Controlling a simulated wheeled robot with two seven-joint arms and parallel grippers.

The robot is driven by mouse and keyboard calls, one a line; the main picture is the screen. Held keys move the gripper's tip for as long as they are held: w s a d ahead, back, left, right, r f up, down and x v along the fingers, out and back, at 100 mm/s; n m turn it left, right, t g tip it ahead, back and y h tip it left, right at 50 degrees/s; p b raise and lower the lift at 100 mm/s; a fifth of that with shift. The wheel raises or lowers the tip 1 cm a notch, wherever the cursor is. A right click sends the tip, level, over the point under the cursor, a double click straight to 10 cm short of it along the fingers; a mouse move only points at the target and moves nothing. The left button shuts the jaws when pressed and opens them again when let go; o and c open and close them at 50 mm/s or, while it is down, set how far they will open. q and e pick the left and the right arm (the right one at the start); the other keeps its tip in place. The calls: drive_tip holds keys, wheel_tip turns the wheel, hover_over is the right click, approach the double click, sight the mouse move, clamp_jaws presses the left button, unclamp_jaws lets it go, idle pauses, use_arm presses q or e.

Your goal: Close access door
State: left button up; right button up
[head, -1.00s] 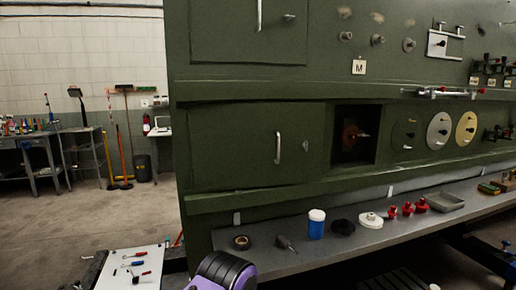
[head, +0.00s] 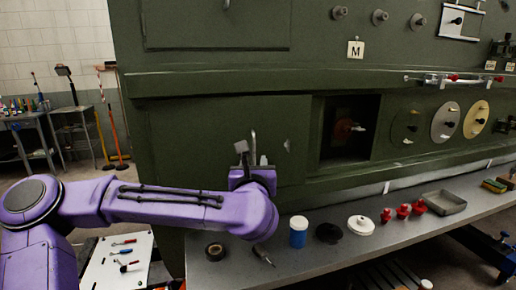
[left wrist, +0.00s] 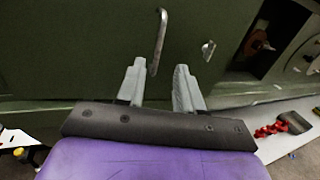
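The green access door (head: 190,130) is the lower left panel of the green fuselage wall in the head view. Its face looks about flush with the wall; I cannot tell whether a small gap stands at its edge. It bears an upright metal handle, which shows in the left wrist view (left wrist: 161,38), and a small latch (head: 287,145) to the right. My left gripper (head: 252,154) is in front of the handle. In the left wrist view its two grey fingers (left wrist: 160,66) are apart and empty, with the handle just beyond the tips. My right gripper is not in view.
A grey shelf (head: 350,250) runs below the door with a tape roll (head: 215,252), a blue jar (head: 298,235), a black disc, a white disc and red parts. An open dark recess (head: 345,135) is right of the door. A white tool board (head: 118,262) lies lower left.

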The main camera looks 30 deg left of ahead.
sight(254, 152)
use_arm(q)
drive_tip(key=p+x, duration=0.2)
drive_tip(key=x, duration=0.4)
drive_tip(key=shift+w+a+f, duration=0.1)
drive_tip(key=shift+w+a, duration=0.1)
drive_tip(key=shift+a, duration=0.05)
drive_tip(key=shift+d, duration=0.1)
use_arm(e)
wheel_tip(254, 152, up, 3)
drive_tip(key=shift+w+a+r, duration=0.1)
use_arm(q)
clamp_jaws()
idle(0.6)
